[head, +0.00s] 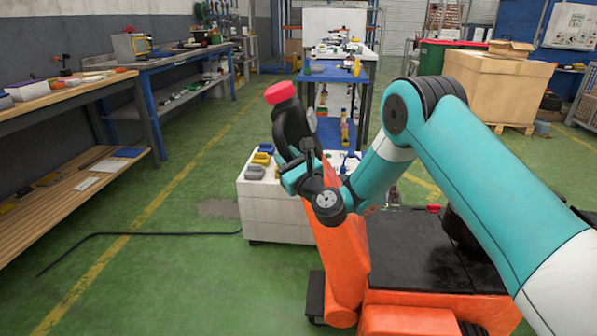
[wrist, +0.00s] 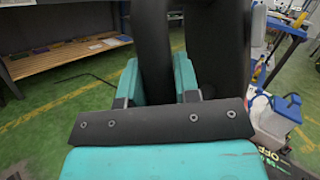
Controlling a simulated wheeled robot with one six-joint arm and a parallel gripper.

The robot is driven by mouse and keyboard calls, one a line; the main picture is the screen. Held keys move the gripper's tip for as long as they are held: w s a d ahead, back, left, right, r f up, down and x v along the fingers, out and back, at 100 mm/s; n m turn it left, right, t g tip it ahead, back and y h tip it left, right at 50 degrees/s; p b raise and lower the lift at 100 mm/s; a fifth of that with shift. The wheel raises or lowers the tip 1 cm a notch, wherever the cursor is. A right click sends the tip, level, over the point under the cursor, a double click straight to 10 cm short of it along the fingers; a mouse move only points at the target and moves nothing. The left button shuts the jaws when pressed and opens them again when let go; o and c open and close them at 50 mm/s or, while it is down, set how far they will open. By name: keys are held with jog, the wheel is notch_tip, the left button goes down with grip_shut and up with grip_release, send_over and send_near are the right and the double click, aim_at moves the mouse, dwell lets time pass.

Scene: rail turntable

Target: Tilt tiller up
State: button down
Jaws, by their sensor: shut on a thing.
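The tiller (head: 289,122) is a black handle with a red cap (head: 279,92) on top. It stands in front of the orange truck body (head: 340,240), leaning up and slightly left in the head view. My gripper (head: 294,172) is at the tiller's lower part, coming from the right. In the wrist view my gripper (wrist: 158,82) has its teal fingers on either side of a black bar of the tiller (wrist: 153,45), shut on it. A second, wider black part (wrist: 222,48) rises to the right. The tiller's lower joint is largely hidden by my wrist.
A white cabinet (head: 262,205) with small tools on top stands just behind the tiller. A black cable (head: 150,234) lies on the green floor, which is mostly clear at left. A large cardboard box (head: 495,88) stands back right.

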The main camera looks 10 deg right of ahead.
jog(key=shift+s+d+r, duration=0.3)
jog(key=shift+d, duration=0.2)
jog(key=shift+d, duration=0.1)
jog(key=c, duration=0.8)
grip_release()
jog(key=shift+d, duration=0.15)
jog(key=shift+c, duration=0.2)
jog(key=shift+s+d+f+b, duration=0.1)
jog(key=shift+s+f+b, duration=0.2)
jog(key=shift+b, duration=0.35)
jog(key=b+v, duration=1.6)
jog(key=b, duration=0.5)
jog(key=shift+s+d+b, duration=0.15)
jog(key=shift+s+b, duration=0.1)
jog(key=shift+b, duration=0.15)
